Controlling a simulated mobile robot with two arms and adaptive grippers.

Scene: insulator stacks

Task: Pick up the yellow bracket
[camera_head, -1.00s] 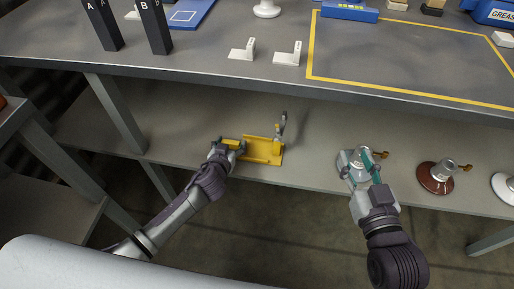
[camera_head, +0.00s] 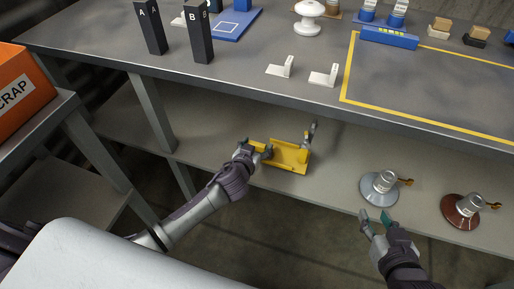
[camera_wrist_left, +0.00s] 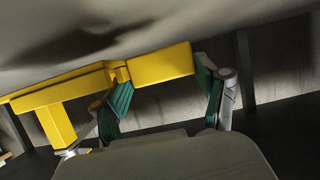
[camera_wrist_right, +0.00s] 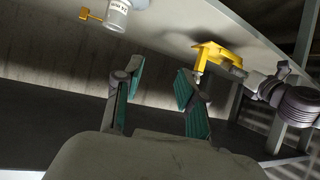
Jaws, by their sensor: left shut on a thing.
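The yellow bracket (camera_head: 289,158) is at the lower shelf, below the tabletop's front edge. My left gripper (camera_head: 257,152) is shut on its left end. In the left wrist view, the yellow bracket (camera_wrist_left: 162,66) passes between the two fingers of my left gripper (camera_wrist_left: 165,95). I cannot tell whether it is clear of the shelf. My right gripper (camera_head: 378,218) is open and empty, just in front of the grey-based insulator. In the right wrist view, my right gripper (camera_wrist_right: 158,90) has its fingers apart, with the yellow bracket (camera_wrist_right: 215,52) beyond them.
The grey-based insulator (camera_head: 380,187) and a brown-based one (camera_head: 470,211) stand on the lower shelf (camera_head: 335,182). A grey table leg (camera_head: 152,115) and an orange scrap bin (camera_head: 22,88) are at left.

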